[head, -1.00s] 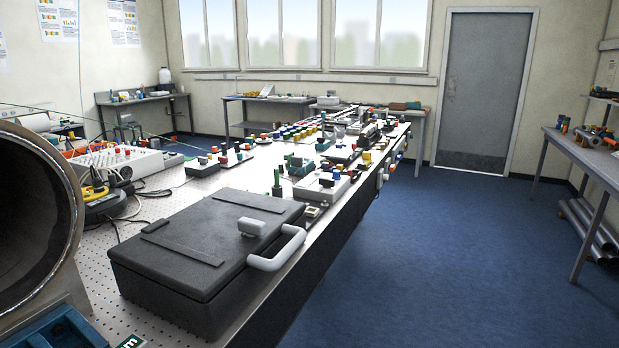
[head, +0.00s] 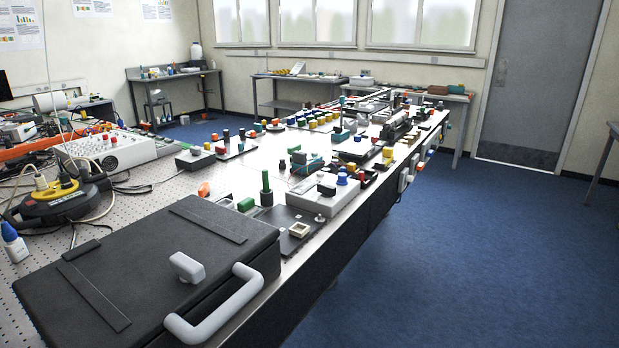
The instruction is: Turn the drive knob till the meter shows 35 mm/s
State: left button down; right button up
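I cannot tell which part is the drive knob or the meter; no reading of 35 mm/s is legible. A light grey box (head: 322,197) with a blue knob-like part (head: 342,176) stands on the long table, past the black case. A pale instrument box (head: 112,151) with small red and white controls stands at the left. Neither of my grippers is in view.
A black case (head: 150,278) with a pale handle (head: 214,310) fills the near end of the perforated table (head: 165,190). A yellow-black cable reel (head: 62,200) and loose cables lie at left. The blue floor (head: 450,250) to the right is clear.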

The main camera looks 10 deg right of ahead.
aim_at(204, 191)
jog(key=i+l, duration=0.5)
jog(key=l, duration=0.2)
jog(key=i+l+u, duration=0.1)
jog(key=l, duration=0.25)
jog(key=i, duration=0.1)
